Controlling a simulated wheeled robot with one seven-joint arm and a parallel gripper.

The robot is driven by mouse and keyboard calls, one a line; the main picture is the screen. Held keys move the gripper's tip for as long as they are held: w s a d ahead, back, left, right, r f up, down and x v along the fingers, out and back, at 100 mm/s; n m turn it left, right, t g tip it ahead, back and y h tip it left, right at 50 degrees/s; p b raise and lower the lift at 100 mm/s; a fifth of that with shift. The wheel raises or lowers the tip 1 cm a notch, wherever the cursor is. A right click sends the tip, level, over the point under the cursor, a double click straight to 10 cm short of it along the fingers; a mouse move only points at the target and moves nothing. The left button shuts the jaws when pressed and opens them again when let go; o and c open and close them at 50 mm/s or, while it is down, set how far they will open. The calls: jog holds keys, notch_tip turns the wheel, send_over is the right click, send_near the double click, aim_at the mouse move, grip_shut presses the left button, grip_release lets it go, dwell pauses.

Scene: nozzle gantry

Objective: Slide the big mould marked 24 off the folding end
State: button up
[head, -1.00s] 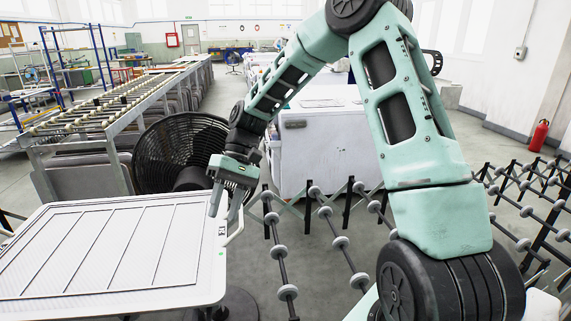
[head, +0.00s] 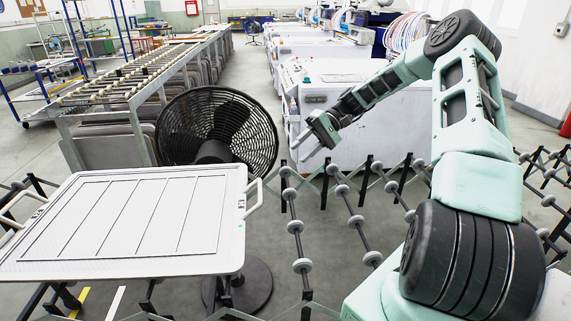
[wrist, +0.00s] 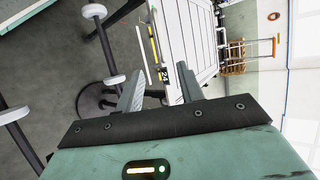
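The big mould (head: 130,262) is a wide white panel with raised ribs. It lies flat at the left in the head view, on the end of the folding roller conveyor, with a handle (head: 256,197) on its right side. In the wrist view the mould (wrist: 184,40) shows beyond the fingers, with a black tag marked 24 (wrist: 163,74) on its edge. My gripper (head: 309,147) is open and empty, in the air to the right of the mould and apart from it. Its fingers (wrist: 160,88) are spread in the wrist view.
A black fan (head: 240,118) on a round base stands right behind the mould. The folding conveyor's rollers (head: 296,228) spread across the middle and right. A long roller rack (head: 150,72) stands at the back left, and white machines (head: 345,115) stand behind my gripper.

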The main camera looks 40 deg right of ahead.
aim_at(260, 187)
jog(key=p+x, duration=0.4)
jog(key=x, duration=1.3)
grip_shut()
jog(key=shift+r, duration=0.1)
dwell(0.9)
